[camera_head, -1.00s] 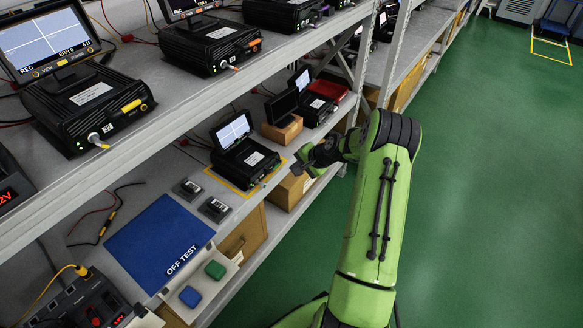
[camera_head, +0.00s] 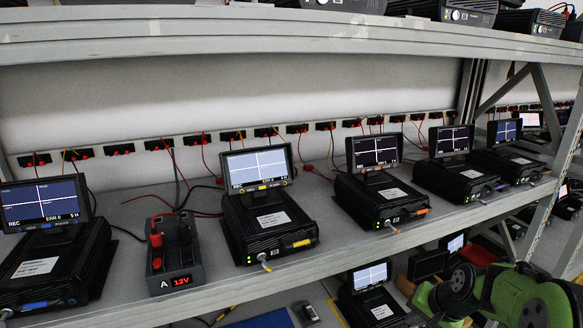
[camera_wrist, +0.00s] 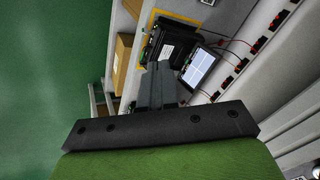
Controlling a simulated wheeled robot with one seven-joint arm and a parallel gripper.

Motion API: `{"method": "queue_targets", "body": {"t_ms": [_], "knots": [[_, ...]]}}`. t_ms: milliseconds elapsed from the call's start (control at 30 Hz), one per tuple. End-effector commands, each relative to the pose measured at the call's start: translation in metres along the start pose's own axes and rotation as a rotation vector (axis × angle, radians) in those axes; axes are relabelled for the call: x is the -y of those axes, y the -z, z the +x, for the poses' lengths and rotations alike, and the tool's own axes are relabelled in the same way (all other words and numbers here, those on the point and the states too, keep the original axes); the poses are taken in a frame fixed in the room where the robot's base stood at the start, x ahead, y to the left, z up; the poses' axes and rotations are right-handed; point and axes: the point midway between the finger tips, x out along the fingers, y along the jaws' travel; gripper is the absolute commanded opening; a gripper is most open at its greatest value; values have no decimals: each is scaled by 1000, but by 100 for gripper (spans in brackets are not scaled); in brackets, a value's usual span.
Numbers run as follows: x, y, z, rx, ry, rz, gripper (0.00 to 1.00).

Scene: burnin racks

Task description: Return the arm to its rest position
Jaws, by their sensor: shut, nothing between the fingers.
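My gripper (camera_wrist: 158,84) shows in the wrist view with its grey fingers together and nothing between them. Beyond the fingertips is a black recorder unit (camera_wrist: 172,42) with a lit screen (camera_wrist: 200,67), inside a yellow outline on the lower shelf. In the head view my green arm (camera_head: 510,295) is at the bottom right, in front of the rack's lower shelf. The fingers are not clearly visible there. The same lower-shelf unit appears to show in the head view (camera_head: 371,303), left of my arm.
The upper shelf (camera_head: 330,262) holds several black recorder units with lit screens and a 12V supply box (camera_head: 175,255). A rack post (camera_head: 560,165) stands at the right, near my arm. Open green floor (camera_wrist: 45,70) lies left in the wrist view.

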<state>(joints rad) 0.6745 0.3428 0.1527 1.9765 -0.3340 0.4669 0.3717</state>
Motion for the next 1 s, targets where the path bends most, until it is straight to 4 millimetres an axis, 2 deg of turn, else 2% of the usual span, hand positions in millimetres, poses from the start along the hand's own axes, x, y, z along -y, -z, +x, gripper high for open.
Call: {"method": "queue_targets", "body": {"t_ms": [33, 100, 200, 300, 400, 500, 600, 1000], "knots": [[25, -18, -37, -10, -29, -96, 0], [45, -48, -77, -18, -71, -220, 0], [61, -94, -132, -34, -114, -379, 0], [63, -140, -180, -54, -133, -522, 0], [53, -179, -214, -68, -132, -634, 0], [40, -204, -230, -73, -123, -704, 0], [32, -215, -236, -74, -117, -735, 0], [31, -216, -235, -75, -117, -738, 0]]}}
